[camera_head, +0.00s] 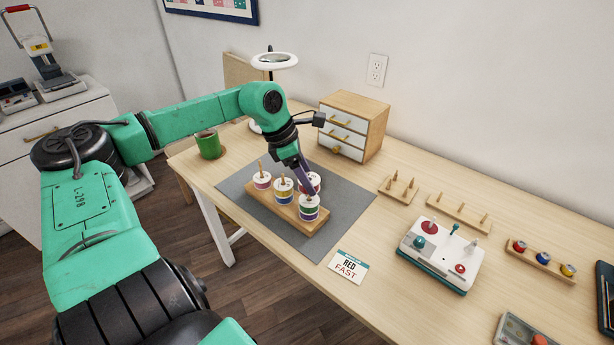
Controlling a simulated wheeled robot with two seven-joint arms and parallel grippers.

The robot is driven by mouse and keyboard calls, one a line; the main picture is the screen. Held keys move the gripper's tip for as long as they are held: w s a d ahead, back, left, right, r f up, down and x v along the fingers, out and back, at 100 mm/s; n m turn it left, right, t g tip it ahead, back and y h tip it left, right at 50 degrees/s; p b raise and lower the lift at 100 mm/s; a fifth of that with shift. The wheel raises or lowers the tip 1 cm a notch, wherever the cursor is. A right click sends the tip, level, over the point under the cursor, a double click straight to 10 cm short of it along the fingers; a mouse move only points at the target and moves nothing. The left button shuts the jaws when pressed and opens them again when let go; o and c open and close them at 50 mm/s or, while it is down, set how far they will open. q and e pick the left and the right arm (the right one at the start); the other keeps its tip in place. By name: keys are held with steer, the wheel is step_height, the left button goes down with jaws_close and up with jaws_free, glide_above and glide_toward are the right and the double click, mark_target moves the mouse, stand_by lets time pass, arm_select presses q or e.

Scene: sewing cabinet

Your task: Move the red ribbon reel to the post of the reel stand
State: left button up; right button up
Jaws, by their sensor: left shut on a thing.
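The reel stand (287,224) is a wooden board on a grey mat. White-rimmed reels sit on its posts: a pink-banded one (262,181) at the left, yellow and blue bands (283,192) in the middle, green and purple bands (308,212) at the right front. The red ribbon reel (317,181) shows behind my left gripper (310,190), which covers its middle. My left gripper points down and is shut, apparently on the red reel; the contact is hidden. I cannot tell whether this reel is lifted. My right gripper is not in view.
A green mug (208,144) and a magnifier lamp (275,61) stand behind, beside a small drawer cabinet (354,126). A white machine (441,255), peg racks and a bobbin rack (541,261) occupy the right. The mat's right part is clear.

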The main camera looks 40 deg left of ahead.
arm_select(q)
steer(key=shift+f+b, duration=1.25)
steer(key=shift+f, duration=0.2)
steer(key=o, duration=1.4)
steer(key=shift+a+r, duration=0.1)
steer(key=shift+r, duration=0.4)
steer(key=b+v, duration=0.1)
steer(key=v, duration=1.2)
steer(key=shift+s+r+b, duration=0.2)
steer(key=shift+s+b, duration=0.1)
steer(key=shift+a+r, duration=0.1)
steer(key=shift+a, duration=0.05)
